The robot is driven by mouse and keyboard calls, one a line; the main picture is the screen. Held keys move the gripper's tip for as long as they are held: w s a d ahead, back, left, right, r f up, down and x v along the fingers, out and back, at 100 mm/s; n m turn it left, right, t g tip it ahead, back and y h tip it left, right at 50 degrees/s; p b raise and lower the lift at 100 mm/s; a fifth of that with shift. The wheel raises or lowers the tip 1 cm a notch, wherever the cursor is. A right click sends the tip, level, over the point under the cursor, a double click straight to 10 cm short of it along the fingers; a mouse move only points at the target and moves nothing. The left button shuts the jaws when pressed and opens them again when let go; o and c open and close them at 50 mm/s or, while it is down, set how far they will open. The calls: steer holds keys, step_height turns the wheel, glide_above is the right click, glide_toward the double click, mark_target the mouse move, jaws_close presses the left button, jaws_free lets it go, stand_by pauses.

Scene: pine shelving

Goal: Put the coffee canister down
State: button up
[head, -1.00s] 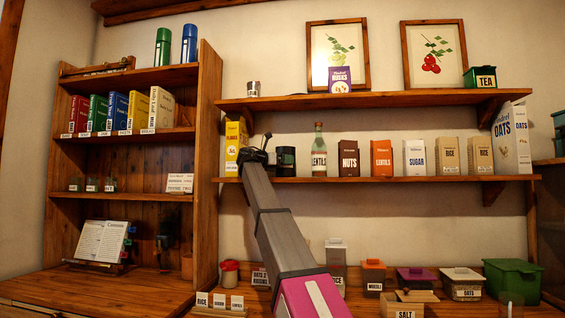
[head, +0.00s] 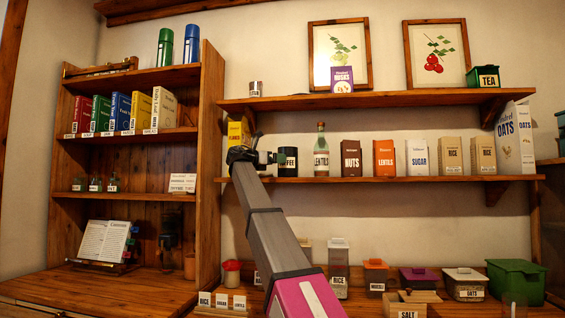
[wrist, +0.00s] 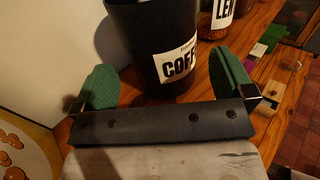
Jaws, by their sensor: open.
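The coffee canister (head: 288,161) is black with a white label. It stands upright on the lower wall shelf (head: 400,180), between the yellow box and the glass lentils bottle. In the wrist view the canister (wrist: 150,40) is just ahead of my gripper (wrist: 160,88). The green finger pads are apart, one on each side of it, with visible gaps between pads and canister. In the head view my gripper (head: 266,157) is at shelf height, at the canister's left side, and hides part of it.
A yellow box (head: 238,133) stands close on the left, partly behind my arm. The lentils bottle (head: 321,150) is close on the right, then a nuts box (head: 351,158) and more boxes. The upper shelf (head: 400,98) runs above.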

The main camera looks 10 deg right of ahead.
steer(key=v, duration=0.6)
steer(key=shift+s+a, duration=0.2)
steer(key=shift+a, duration=0.15)
stand_by(1.0)
